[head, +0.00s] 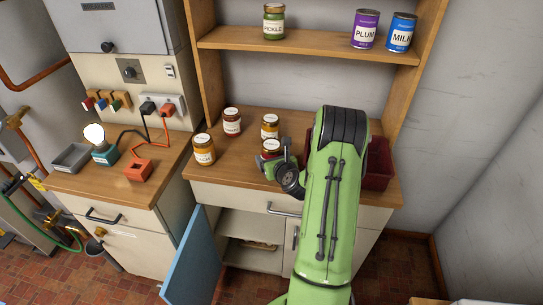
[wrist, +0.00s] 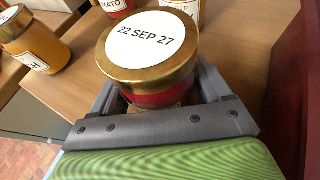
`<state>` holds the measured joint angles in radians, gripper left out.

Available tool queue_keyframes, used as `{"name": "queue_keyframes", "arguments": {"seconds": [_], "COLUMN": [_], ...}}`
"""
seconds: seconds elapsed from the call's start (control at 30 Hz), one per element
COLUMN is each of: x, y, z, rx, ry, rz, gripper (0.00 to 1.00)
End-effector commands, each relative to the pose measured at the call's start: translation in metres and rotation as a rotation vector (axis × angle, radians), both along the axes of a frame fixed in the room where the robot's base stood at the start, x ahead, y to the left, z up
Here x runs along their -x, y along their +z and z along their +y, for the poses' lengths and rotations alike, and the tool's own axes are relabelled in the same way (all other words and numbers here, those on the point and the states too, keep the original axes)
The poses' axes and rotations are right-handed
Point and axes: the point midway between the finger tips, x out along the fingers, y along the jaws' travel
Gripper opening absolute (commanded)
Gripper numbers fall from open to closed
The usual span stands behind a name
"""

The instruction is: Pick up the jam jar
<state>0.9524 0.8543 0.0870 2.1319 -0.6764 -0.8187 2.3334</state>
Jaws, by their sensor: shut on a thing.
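A jar with a gold lid, a white date label on top and red contents (wrist: 150,52) sits between the fingers of my gripper (wrist: 158,90). Its front label is hidden, so I cannot read whether it says jam. In the head view the same jar (head: 271,147) is at the wooden counter's front, left of my arm. My gripper (head: 287,160) is shut on it there, partly hidden by the wrist. The jar looks upright. I cannot tell whether its base still touches the counter.
A yellow jar (head: 270,125) stands just behind, a tomato jar (head: 232,122) and an orange jar (head: 203,150) to the left. A dark red bin (head: 378,165) is right of my arm. A shelf (head: 300,41) overhangs the counter's back. A blue cabinet door (head: 190,260) hangs open below.

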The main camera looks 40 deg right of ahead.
Motion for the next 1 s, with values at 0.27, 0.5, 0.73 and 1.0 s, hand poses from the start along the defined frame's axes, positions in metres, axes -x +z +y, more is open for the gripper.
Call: {"name": "queue_keyframes", "arguments": {"seconds": [0.27, 0.5, 0.73, 1.0], "x": [0.000, -0.001, -0.001, -0.024], "y": [0.002, 0.049, 0.096, 0.113], "z": [0.000, 0.000, 0.000, 0.055], "rx": [0.001, 0.006, 0.005, 0.001], "ry": [0.000, 0.002, 0.001, 0.093], "rz": [-0.004, -0.006, -0.005, -0.002], "gripper": [0.29, 0.29, 0.29, 0.29]}}
